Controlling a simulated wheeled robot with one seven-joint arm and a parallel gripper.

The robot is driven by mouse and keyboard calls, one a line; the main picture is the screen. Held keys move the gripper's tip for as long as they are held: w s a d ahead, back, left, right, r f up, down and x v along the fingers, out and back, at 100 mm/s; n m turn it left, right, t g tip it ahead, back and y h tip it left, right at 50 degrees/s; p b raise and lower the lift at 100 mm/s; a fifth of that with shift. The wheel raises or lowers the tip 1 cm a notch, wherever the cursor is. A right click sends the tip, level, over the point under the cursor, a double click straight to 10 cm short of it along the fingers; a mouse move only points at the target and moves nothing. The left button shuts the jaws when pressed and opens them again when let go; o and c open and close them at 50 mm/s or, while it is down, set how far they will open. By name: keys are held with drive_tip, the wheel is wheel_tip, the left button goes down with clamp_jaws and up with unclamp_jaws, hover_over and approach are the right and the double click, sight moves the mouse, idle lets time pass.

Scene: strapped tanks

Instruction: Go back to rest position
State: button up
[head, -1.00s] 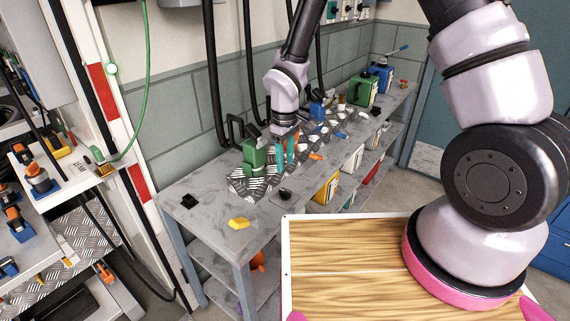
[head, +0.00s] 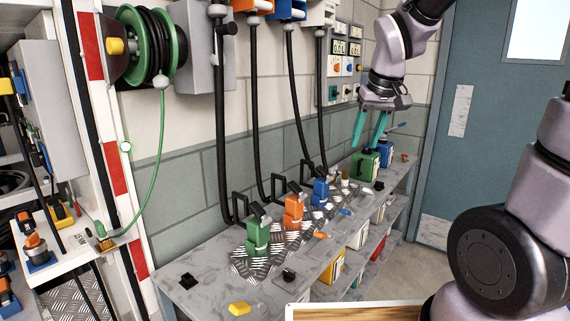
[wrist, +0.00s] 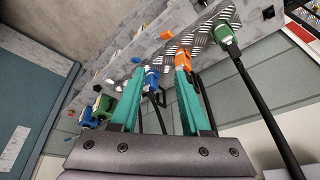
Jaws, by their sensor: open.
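My gripper (head: 367,132) is raised above the far part of the grey workbench (head: 207,298), its two teal fingers apart and pointing down, with nothing between them. In the wrist view, the open fingers (wrist: 158,90) frame the bench from above. In the wrist view, the green unit (wrist: 225,36) and orange unit (wrist: 183,60) show beyond the fingers.
Black hoses (head: 220,120) hang along the tiled wall behind the bench. A green canister (head: 365,164) and a blue canister (head: 386,153) stand at its far end, below my gripper. A green hose reel (head: 150,47) is at upper left. A grey-blue door (head: 480,150) stands at right.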

drive_tip(key=s+d+r+m+t, duration=0.1)
drive_tip(key=s+d+r+m, duration=0.1)
drive_tip(key=s+d+r, duration=0.1)
drive_tip(key=s+d+r+m+t+y, duration=0.1)
drive_tip(key=s+d+r+m+t, duration=0.1)
drive_tip(key=s+r, duration=0.4)
drive_tip(key=shift+s+d+m, duration=0.4)
drive_tip(key=shift+s+m, duration=0.2)
drive_tip(key=shift+s, duration=0.55)
